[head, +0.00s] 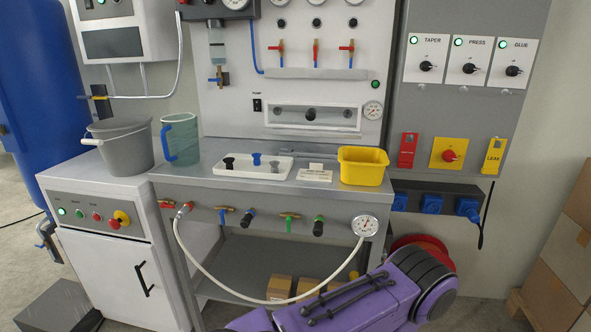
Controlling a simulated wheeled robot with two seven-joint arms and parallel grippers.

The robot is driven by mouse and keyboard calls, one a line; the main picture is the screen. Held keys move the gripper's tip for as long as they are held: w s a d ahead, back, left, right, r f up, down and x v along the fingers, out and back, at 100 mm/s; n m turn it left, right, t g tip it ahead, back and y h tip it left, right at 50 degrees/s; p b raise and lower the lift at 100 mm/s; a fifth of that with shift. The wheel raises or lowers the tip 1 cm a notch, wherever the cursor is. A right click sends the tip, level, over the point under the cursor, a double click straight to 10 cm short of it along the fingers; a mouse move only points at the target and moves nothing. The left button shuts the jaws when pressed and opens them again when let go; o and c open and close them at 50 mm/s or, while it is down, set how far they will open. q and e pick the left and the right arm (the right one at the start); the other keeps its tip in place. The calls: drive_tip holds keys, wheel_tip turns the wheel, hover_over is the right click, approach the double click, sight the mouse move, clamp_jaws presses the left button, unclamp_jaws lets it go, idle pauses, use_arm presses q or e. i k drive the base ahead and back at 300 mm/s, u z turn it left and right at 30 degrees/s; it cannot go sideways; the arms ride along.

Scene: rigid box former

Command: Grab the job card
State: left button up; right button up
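A small white card with printed lines (315,175), which looks like the job card, lies on the grey bench top (225,181). It sits between the white tray and the yellow bin, with a small pale piece at its back edge. Its text is too small to read. A purple arm link of mine shows at the bottom right, below and in front of the bench. Neither of my grippers is in view.
A white tray (225,172) with several small plungers and a yellow bin (362,168) flank the card. A grey bucket (121,146) and a clear blue jug (180,140) stand left. Valves, a gauge (365,226) and a white hose (252,299) line the bench front.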

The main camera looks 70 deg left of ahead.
sight(316, 172)
drive_tip(key=u, duration=0.85)
drive_tip(key=i, duration=0.75)
drive_tip(key=u, duration=0.9)
